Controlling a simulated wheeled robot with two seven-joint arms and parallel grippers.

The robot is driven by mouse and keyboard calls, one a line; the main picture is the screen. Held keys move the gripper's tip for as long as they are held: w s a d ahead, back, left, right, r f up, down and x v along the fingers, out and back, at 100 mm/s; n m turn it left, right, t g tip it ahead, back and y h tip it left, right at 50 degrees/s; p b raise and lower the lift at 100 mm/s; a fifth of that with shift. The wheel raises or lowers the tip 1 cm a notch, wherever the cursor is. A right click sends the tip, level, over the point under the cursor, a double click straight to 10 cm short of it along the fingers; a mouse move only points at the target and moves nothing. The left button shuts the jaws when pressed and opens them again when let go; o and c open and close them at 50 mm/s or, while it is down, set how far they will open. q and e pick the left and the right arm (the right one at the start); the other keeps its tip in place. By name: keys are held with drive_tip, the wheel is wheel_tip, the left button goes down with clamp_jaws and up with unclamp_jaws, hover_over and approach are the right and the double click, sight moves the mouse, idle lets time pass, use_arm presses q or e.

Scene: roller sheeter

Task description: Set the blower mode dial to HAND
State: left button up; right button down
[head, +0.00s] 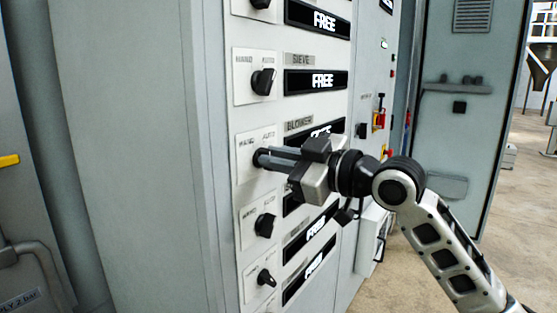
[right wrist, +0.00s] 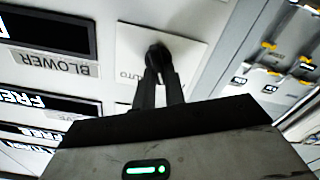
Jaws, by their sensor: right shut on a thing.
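The blower mode dial (head: 260,157) is a black knob on a white plate marked HAND at left and AUTO at right, under the BLOWER label (head: 299,124). My right gripper (head: 268,157) reaches in from the right, its fingers shut on the dial. The fingers and gripper body hide much of the knob and part of the FREE display beside it, so I cannot tell the knob's exact angle. In the right wrist view the dial (right wrist: 157,53) sits between the fingertips, with the BLOWER label (right wrist: 70,65) at left. My left gripper is not in view.
Similar dials sit above, the sieve dial (head: 263,82), and below (head: 265,225), close to my gripper. FREE displays (head: 316,81) line the column. An open cabinet door (head: 455,120) stands at right. Open floor (head: 522,180) lies beyond it.

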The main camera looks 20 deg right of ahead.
drive_tip(key=shift+n, duration=0.5)
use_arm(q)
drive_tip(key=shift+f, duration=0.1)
use_arm(e)
drive_tip(key=c, duration=1.5)
unclamp_jaws()
drive_tip(key=shift+o, duration=0.2)
